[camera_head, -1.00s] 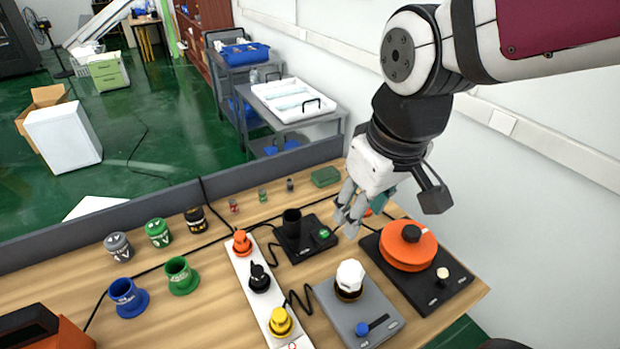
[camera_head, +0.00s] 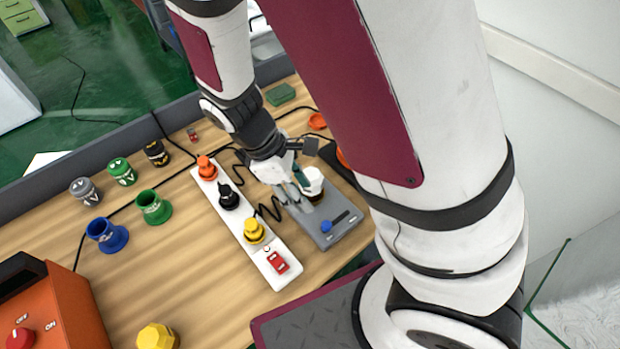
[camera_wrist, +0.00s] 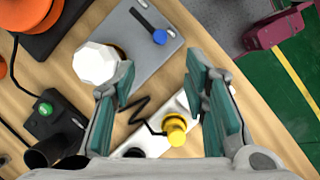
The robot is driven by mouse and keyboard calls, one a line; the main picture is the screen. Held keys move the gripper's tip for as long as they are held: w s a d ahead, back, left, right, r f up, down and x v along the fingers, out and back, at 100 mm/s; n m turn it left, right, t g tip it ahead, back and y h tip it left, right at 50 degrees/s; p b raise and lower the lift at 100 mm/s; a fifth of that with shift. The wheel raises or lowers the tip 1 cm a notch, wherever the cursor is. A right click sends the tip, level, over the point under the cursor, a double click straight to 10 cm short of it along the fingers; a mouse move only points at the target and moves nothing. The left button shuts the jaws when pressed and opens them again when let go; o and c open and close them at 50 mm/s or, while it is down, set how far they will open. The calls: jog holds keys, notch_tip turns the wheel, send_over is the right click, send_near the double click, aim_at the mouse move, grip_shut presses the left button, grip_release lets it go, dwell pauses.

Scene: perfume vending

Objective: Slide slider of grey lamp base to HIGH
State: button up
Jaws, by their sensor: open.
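The grey lamp base (camera_head: 351,222) sits on the table at the right of the power strip. It carries a white faceted lamp (camera_head: 313,180) and a blue slider knob (camera_head: 326,227) at one end of a dark slot. In the wrist view the base (camera_wrist: 128,35) is at the top, with the white lamp (camera_wrist: 99,63) at left and the blue slider knob (camera_wrist: 160,37) beyond the fingers. My gripper (camera_head: 300,197) is open and empty, above the table between the lamp base and the strip. In the wrist view its fingers (camera_wrist: 163,100) are wide apart, with the knob ahead between them. I cannot read slider markings.
A white power strip (camera_head: 285,258) holds orange, black and yellow plugs, with a red switch. A black base with a green button (camera_wrist: 45,109) stands beside the lamp. Blue (camera_head: 106,235) and green (camera_head: 154,207) cups stand left. Table between orange box (camera_head: 75,305) and strip is mostly clear.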

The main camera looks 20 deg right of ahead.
aim_at(326, 223)
jog(key=p+x, duration=0.1)
jog(key=x, duration=1.2)
jog(key=shift+s+d+f, duration=0.1)
jog(key=shift+d+f, duration=0.05)
jog(key=shift+f, duration=0.05)
grip_shut()
